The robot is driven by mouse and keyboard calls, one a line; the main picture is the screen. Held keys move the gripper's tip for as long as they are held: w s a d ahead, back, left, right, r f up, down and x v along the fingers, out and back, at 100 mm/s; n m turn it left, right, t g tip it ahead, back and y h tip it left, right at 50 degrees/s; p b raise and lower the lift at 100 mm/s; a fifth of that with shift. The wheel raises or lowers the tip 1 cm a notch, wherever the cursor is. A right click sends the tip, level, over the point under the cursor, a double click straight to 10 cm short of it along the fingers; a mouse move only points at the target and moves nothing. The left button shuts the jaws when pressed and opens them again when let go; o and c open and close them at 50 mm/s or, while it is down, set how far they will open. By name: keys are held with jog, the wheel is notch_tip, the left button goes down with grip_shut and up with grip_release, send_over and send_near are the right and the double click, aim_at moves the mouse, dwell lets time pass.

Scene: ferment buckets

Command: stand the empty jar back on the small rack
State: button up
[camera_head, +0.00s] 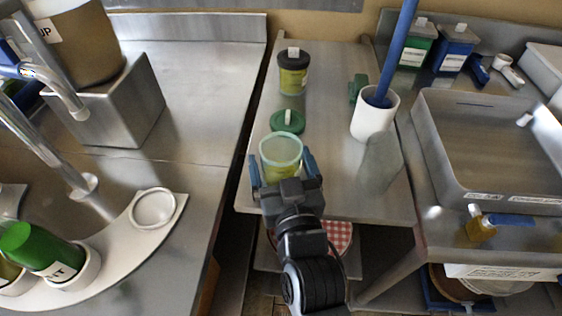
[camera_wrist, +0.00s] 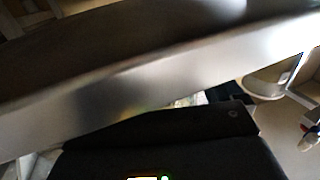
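An open jar (camera_head: 281,150) with a pale rim and yellow-green lower part is upright at the middle table's front. My gripper (camera_head: 283,170) reaches in from the front with one blue finger on each side of it. I cannot tell whether the fingers touch it, or whether it rests on the table. A curved pale rack (camera_head: 125,238) lies on the left counter. Its right ring (camera_head: 153,207) is empty, and another ring holds a tilted green-lidded jar (camera_head: 45,250). The wrist view shows mainly a blurred metal edge; the jar is not clear there.
A green lid (camera_head: 288,122) lies just behind the jar, with a dark-lidded jar (camera_head: 293,72) farther back. A white cup (camera_head: 374,116) with a blue stick and a grey block (camera_head: 380,160) stand to the right. A gap separates the table from the left counter (camera_head: 200,120).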

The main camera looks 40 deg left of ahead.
jog(key=shift+o, duration=0.6)
jog(key=shift+s+r, duration=0.1)
jog(key=shift+r, duration=0.1)
jog(key=v, duration=1.2)
jog(key=shift+b, duration=0.4)
jog(key=shift+f, duration=0.1)
